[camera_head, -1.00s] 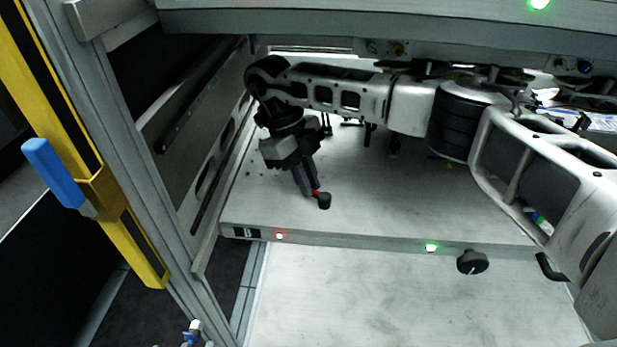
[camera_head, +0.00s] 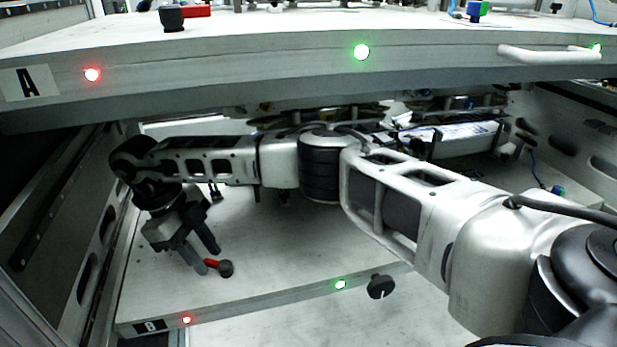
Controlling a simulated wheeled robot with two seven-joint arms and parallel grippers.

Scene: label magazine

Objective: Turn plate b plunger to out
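Plate B (camera_head: 265,297) is the lower pale shelf, with a "B" label (camera_head: 150,326) at its front left corner. On its top, near the left front, is a small black knob (camera_head: 226,269) with a red part at its left; I take this for the plunger. My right gripper (camera_head: 209,258) reaches down from the left end of my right arm. My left gripper is not in view.
Plate A (camera_head: 230,68) spans above my arm, with a black knob (camera_head: 172,19), a red block (camera_head: 195,10) and a white handle (camera_head: 548,54). Plate B's front edge has a red light (camera_head: 186,320), a green light (camera_head: 340,284) and a black dial (camera_head: 380,287). Side walls flank the shelf.

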